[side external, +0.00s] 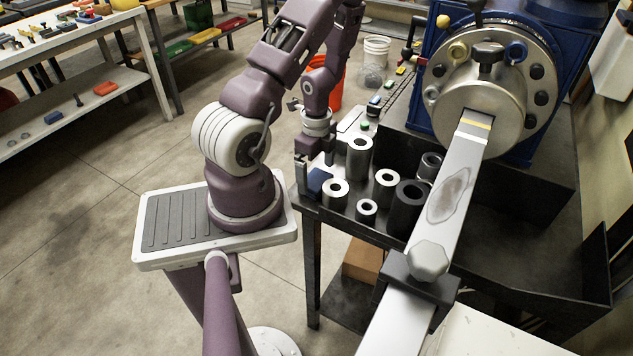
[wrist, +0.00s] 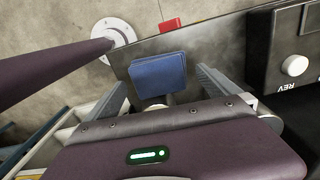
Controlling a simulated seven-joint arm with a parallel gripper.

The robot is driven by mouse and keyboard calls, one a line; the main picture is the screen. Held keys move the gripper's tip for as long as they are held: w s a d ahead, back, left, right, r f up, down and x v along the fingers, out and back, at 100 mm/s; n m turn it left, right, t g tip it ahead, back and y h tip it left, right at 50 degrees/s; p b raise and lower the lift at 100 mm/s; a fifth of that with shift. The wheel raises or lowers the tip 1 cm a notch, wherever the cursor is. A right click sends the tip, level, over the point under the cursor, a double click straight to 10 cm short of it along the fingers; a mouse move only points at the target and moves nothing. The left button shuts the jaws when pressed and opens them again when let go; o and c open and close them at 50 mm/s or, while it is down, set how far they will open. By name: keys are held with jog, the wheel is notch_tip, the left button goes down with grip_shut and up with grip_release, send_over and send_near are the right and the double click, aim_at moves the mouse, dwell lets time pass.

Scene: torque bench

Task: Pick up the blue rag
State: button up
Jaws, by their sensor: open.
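The blue rag (side external: 318,181) lies at the near left corner of the dark bench top in the side view, partly hidden by my gripper. In the wrist view the rag (wrist: 158,73) looks like a flat, folded square. My gripper (side external: 305,176) points down at the rag. In the wrist view my gripper (wrist: 162,82) is open, one finger on each side of the rag. Whether the fingers touch the rag or the bench cannot be told.
Several hollow metal cylinders (side external: 359,158) stand on the bench close to the right of the rag. A large chuck (side external: 480,95) holds a long bar (side external: 452,190) across the bench. The wrist view shows a red block (wrist: 172,24) and a black panel with a white knob (wrist: 295,65).

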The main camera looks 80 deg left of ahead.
aim_at(317, 178)
jog(key=shift+f, duration=1.2)
jog(key=c, duration=1.4)
jog(key=shift+r, duration=0.1)
notch_tip(317, 178, up, 18)
jog(key=w+a+r+n, duration=0.8)
jog(key=a+r+n, duration=0.1)
jog(key=r, duration=0.1)
notch_tip(317, 178, up, 11)
jog(key=a+n, duration=0.2)
jog(key=n, duration=0.6)
jog(key=shift+w+a+r+n, duration=0.2)
jog(key=shift+w+n, duration=0.1)
jog(key=shift+w, duration=0.15)
